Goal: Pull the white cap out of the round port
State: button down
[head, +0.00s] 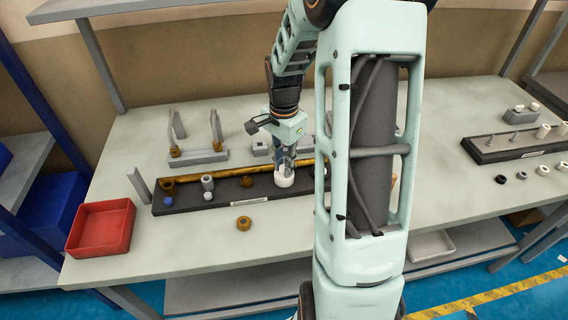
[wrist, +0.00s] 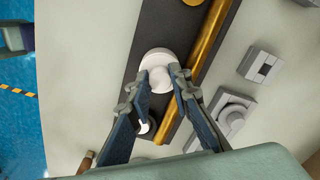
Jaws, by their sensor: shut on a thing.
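My gripper (head: 285,163) points down over the dark board (head: 232,196) on the table. In the wrist view, my gripper's fingertips (wrist: 174,76) are closed on the white cap (wrist: 160,81). The cap is at the near side of a larger white round piece (wrist: 154,55), apparently the round port, which also shows under the gripper in the head view (head: 284,180). The fingers hide part of both. I cannot tell whether the cap is still inside the port or clear of it.
A brass rod (head: 228,173) runs along the board beside the port. A grey cylinder (head: 207,183) and a blue ball (head: 168,201) are to the left. A brass ring (head: 244,222) lies in front. A red bin (head: 101,228) stands at the left table edge.

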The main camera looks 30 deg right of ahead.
aim_at(284, 167)
jog(key=shift+r+p, duration=0.55)
jog(key=shift+r, duration=0.2)
dwell(0.8)
jog(key=shift+r+p, duration=0.95)
jog(key=shift+r, duration=0.5)
jog(key=shift+d, duration=0.1)
